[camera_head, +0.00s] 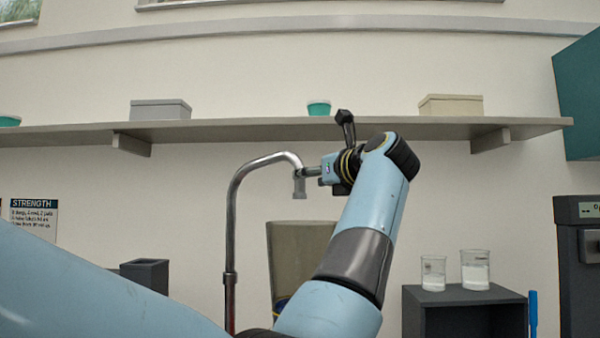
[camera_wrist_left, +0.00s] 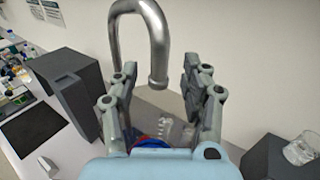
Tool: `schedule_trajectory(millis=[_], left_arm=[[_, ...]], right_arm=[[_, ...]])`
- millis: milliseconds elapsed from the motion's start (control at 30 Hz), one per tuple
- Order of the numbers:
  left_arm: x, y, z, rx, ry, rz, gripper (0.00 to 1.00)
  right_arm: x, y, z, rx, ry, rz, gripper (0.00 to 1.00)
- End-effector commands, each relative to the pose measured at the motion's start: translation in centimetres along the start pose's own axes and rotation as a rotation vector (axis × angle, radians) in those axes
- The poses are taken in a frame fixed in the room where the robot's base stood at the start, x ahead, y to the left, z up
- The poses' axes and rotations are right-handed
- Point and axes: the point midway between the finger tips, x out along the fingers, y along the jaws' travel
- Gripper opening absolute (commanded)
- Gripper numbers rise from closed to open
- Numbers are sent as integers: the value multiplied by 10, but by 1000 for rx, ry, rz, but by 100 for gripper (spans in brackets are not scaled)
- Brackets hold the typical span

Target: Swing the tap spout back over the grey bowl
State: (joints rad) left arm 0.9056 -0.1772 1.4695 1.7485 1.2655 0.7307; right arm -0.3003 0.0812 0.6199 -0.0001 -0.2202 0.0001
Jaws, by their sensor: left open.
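The tap is a metal pipe that rises and curves over to the right in the head view, with its spout (camera_head: 299,188) hanging down at the end. My left gripper (camera_head: 305,173) comes in from the right side of the spout, close to its end. In the left wrist view the spout (camera_wrist_left: 158,72) hangs between the two spread fingers of my left gripper (camera_wrist_left: 161,68). The gripper is open; I cannot tell whether a finger touches the spout. I cannot make out the grey bowl for certain in either view. My right gripper is not in view.
A taupe tapered container (camera_head: 288,245) stands behind my arm. A dark stand (camera_head: 465,297) with two beakers is at the right. A dark grey box (camera_wrist_left: 65,85) stands left of the tap in the wrist view. A wall shelf (camera_head: 230,132) runs above the tap.

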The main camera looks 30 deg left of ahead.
Motion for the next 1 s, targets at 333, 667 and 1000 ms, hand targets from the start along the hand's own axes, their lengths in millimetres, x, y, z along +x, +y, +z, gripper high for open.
schedule_trajectory(millis=[333, 667, 1000], left_arm=[[54, 0, 2, 2, -3, 1, 47], [59, 0, 0, 1, -2, 0, 47], [59, 0, 1, 1, -2, 0, 6]], right_arm=[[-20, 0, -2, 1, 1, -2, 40], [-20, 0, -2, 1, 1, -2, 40], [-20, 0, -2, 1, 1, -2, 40]])
